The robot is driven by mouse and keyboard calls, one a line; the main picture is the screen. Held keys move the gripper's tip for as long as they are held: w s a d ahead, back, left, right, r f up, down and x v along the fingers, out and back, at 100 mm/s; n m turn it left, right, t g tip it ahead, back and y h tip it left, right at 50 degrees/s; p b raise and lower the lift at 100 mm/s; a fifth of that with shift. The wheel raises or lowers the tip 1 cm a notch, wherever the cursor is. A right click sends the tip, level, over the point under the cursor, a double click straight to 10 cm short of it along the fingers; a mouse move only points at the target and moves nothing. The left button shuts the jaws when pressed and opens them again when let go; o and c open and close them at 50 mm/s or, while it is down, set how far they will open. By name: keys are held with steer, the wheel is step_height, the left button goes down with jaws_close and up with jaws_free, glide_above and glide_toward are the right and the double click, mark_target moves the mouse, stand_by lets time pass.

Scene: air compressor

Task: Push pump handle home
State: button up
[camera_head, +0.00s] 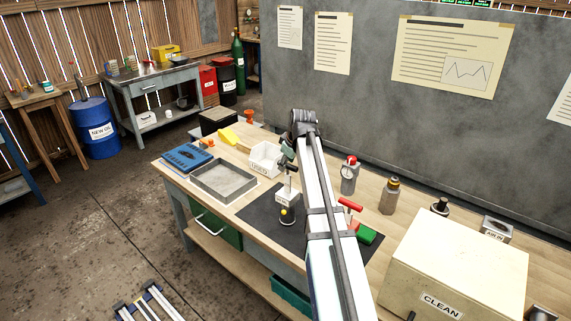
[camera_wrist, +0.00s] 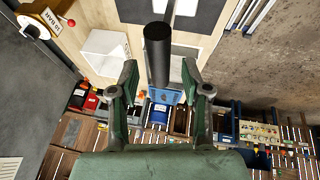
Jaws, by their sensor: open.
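My gripper (camera_head: 287,162) is above the pump in the head view. In the wrist view my gripper (camera_wrist: 159,72) has its two green fingers spread, one on each side of the cylinder, with visible gaps. The handle is hard to make out in the head view, partly behind my gripper.
A white bin (camera_head: 265,158) and a grey tray (camera_head: 223,181) stand to the left. A large cream box (camera_head: 455,265) fills the bench's near right.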

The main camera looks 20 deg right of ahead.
mark_target(286, 180)
steer(key=shift+x, duration=1.3)
jaws_close()
step_height(286, 180, down, 8)
steer(key=b, duration=0.3)
steer(key=shift+b, duration=0.3)
steer(key=shift+s+r, duration=0.1)
steer(key=shift+c, duration=1.1)
jaws_free()
steer(key=shift+o, duration=1.1)
